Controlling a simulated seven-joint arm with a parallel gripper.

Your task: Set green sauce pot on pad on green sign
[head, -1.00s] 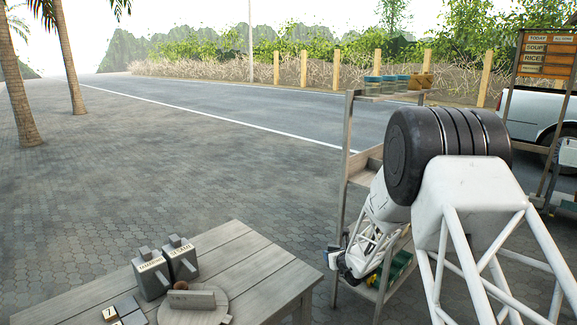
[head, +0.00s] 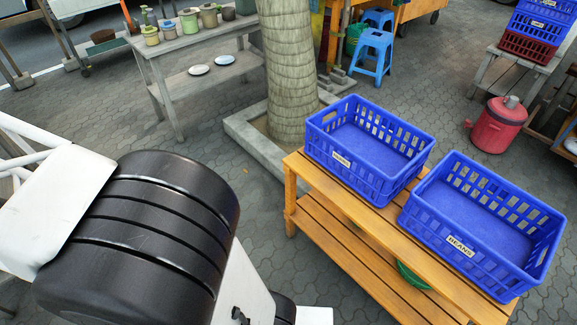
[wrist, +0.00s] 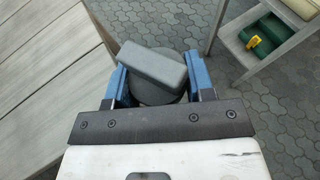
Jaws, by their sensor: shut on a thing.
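In the wrist view my gripper (wrist: 157,76) has its blue fingers on both sides of a grey round pot (wrist: 152,95) with a blocky grey top (wrist: 155,66). It is shut on this pot, above or near the edge of a grey wooden table (wrist: 60,60). The pot looks grey, not clearly green. In the head view my gripper is out of sight. Several small pots, some greenish (head: 190,21), stand on a grey table (head: 165,50) at the upper left. I cannot make out a green sign or a pad in the current views.
A grey shelf (wrist: 285,42) with a green and yellow object (wrist: 262,38) is at upper right in the wrist view. In the head view, two blue crates (head: 365,150) (head: 482,225) stand on an orange wooden bench (head: 300,165). A tree trunk (head: 288,75) stands behind them.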

